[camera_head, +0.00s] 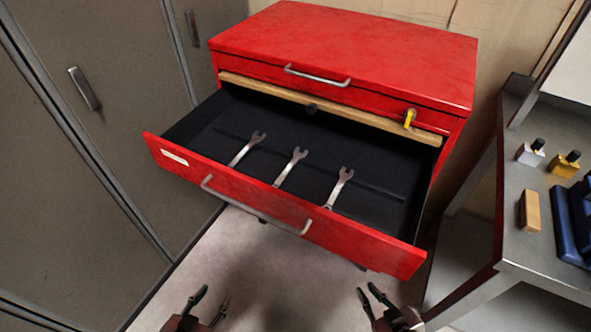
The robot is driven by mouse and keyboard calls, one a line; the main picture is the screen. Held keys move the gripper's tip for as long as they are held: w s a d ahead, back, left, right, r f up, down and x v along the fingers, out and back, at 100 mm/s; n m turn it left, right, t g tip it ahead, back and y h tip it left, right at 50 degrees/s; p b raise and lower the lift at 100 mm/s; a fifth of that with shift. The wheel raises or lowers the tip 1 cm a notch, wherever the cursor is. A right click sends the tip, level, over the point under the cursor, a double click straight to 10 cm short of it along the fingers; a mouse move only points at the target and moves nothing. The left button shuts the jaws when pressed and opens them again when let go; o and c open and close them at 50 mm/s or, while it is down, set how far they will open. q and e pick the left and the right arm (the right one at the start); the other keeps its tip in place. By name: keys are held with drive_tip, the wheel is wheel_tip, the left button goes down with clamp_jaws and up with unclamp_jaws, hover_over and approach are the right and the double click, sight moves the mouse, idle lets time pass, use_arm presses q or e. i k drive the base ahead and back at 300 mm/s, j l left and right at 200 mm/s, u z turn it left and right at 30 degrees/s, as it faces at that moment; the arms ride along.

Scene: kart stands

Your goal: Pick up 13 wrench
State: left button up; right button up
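Three silver wrenches lie side by side in the open black-lined drawer (300,115): a left wrench (246,148), a middle wrench (291,167) and a right wrench (340,186). Their open jaws point to the back; the drawer front hides the lower ends, most of all on the right one. No size marks are readable, so I cannot tell which is the 13. My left gripper (212,301) and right gripper (370,296) are at the bottom of the view, in front of the drawer. Both have their fingers apart and are empty.
The red tool cabinet (350,45) has its drawer pulled out, with a long handle (256,213) on the drawer front. Grey lockers (90,150) stand close on the left. A metal table (545,243) with small blocks stands on the right. The floor before the drawer is clear.

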sight(344, 176)
drive_tip(key=z, duration=1.45)
drive_tip(key=k+j+z, duration=0.6)
drive_tip(key=k+j, duration=0.1)
drive_tip(key=k, duration=0.2)
drive_tip(key=i, duration=0.5)
